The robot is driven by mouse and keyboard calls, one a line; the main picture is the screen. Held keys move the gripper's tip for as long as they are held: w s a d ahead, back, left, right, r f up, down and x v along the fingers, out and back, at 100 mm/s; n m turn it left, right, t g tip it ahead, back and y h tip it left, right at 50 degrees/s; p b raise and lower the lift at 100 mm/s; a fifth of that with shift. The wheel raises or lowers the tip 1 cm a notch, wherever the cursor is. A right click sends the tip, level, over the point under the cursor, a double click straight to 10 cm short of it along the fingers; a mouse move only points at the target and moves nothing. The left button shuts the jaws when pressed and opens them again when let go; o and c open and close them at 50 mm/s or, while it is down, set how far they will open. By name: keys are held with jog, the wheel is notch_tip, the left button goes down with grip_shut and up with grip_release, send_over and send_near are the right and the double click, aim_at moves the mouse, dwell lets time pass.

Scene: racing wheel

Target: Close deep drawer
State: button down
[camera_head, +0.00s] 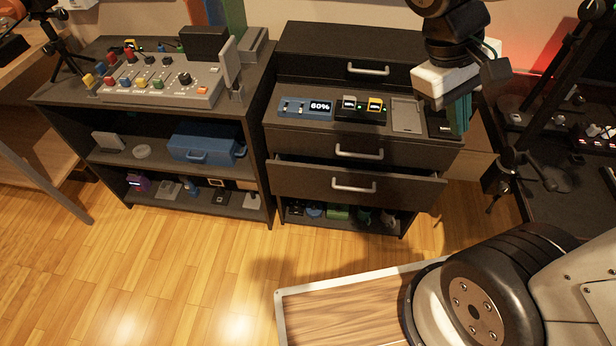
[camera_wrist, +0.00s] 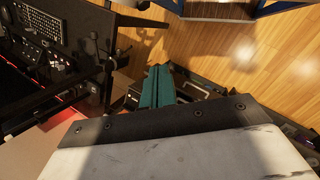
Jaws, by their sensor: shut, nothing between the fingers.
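A dark cabinet (camera_head: 290,137) in the head view has several drawers with light bar handles. The lowest drawer (camera_head: 310,184) stands out past the drawer above it, with a dark gap along its top, so it is partly open; its handle (camera_head: 354,188) faces front. The drawer above (camera_head: 310,146) and the top one (camera_head: 310,66) look shut. My gripper (camera_head: 459,118), with teal fingers, points down by the cabinet's right end, above and to the right of the open drawer. It is shut and empty. The fingers also show in the wrist view (camera_wrist: 157,88).
The cabinet top holds a blue 60% display box (camera_head: 305,107) and small devices. A shelf unit with a control panel (camera_head: 160,82) stands left. A dark desk (camera_head: 560,200) and stand are close on the right. Wood floor (camera_head: 180,270) in front is clear.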

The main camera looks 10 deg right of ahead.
aim_at(314, 170)
jog(key=w+a+f+n+t+h, duration=0.35)
jog(key=w+f+n+h, duration=0.25)
jog(key=w+f, duration=0.3)
jog(key=w+a+f+n+t+h, duration=0.2)
jog(key=w+a+f+n+h, duration=0.2)
jog(key=w+f+n+h, duration=0.4)
jog(key=s+a+f+n+t+y, duration=0.1)
jog(key=a+f+n+t+y, duration=0.35)
jog(key=f, duration=0.65)
jog(key=a+f+n+t+y, duration=0.4)
jog(key=f+n+t, duration=0.15)
jog(key=f, duration=0.45)
jog(key=s+a+f+n+t+y, duration=0.1)
jog(key=a+f+n+t+y, duration=0.4)
jog(key=f, duration=0.6)
jog(key=shift+n+g+h, duration=0.4)
jog(key=shift+g+h, duration=0.05)
jog(key=shift+g, duration=0.1)
jog(key=x, duration=1.3)
jog(key=shift+w+d+r, duration=0.1)
jog(key=shift+w+d, duration=0.1)
jog(key=shift+w, duration=0.1)
